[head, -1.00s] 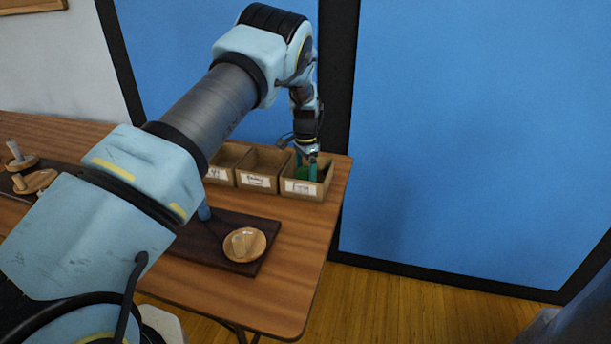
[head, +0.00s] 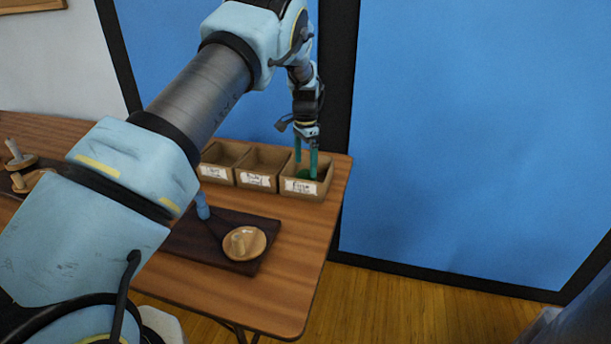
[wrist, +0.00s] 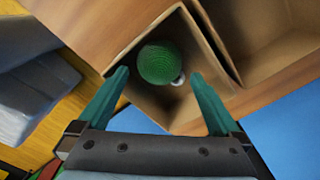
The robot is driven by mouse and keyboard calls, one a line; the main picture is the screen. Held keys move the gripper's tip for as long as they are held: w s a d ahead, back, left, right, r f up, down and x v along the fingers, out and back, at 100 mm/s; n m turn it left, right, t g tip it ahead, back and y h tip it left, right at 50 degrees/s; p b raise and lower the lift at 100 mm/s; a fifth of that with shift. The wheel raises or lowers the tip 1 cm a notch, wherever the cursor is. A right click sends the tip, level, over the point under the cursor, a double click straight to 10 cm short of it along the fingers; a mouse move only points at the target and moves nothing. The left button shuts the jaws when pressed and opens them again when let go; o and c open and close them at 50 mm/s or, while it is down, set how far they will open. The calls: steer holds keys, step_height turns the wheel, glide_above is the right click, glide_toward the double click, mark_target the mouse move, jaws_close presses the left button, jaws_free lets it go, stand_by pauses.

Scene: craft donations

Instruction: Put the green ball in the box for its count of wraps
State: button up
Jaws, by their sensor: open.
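The green ball (wrist: 165,64) lies inside the rightmost cardboard box (wrist: 150,103), against the floor of the box with a small pale piece at its side. In the head view the ball (head: 304,174) shows only as a bit of green inside that box (head: 305,190). My gripper (head: 306,165) is open above the box, its two teal fingers pointing down on either side of the ball, apart from it. The box's white label has handwriting too small to read surely.
Two more labelled boxes, the middle one (head: 256,181) and the left one (head: 216,173), stand in the row. A dark board (head: 200,243) in front bears a blue peg (head: 202,207) and a wooden dish (head: 258,251). The table's right edge is close to the boxes.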

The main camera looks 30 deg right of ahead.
mark_target(305, 170)
step_height(305, 170, up, 8)
steer(key=b, duration=0.2)
steer(key=a+r+n, duration=0.2)
steer(key=a+n, duration=0.2)
steer(key=a, duration=0.8)
steer(key=a+r+n, duration=0.2)
steer(key=a+n, duration=0.2)
steer(key=a, duration=0.9)
steer(key=s+a+f+n+t, duration=0.1)
steer(key=s+a+n, duration=0.7)
steer(key=s+a, duration=1)
steer(key=shift+s+a+f+t, duration=0.2)
steer(key=shift+s+a+t, duration=0.1)
steer(key=shift+s, duration=0.05)
